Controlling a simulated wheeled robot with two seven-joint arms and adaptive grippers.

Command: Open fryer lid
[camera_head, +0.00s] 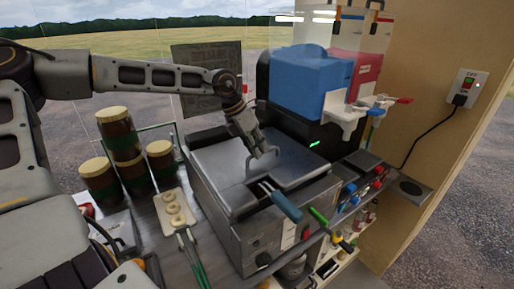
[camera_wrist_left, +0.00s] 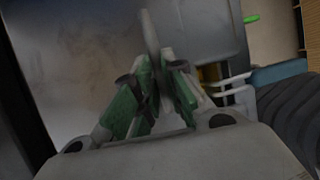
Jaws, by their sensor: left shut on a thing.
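The fryer (camera_head: 265,230) is a grey metal box on the counter in the head view, with a flat metal lid (camera_head: 222,165) lying over its top. A basket handle with a blue grip (camera_head: 287,207) sticks out at the front. My left gripper (camera_head: 264,150) reaches down from the left to the lid's top. In the left wrist view its green-padded fingers (camera_wrist_left: 158,88) are closed on a thin upright grey piece, which looks like the lid handle (camera_wrist_left: 150,35). The lid surface (camera_wrist_left: 85,60) fills the left of that view. My right gripper does not show clearly.
A slush machine with blue (camera_head: 310,80) and red tanks stands behind the fryer. Brown jars (camera_head: 120,135) stand left of it. A tray with doughnuts (camera_head: 172,212) and tongs lies at the front left. A wall switch (camera_head: 467,85) is at right.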

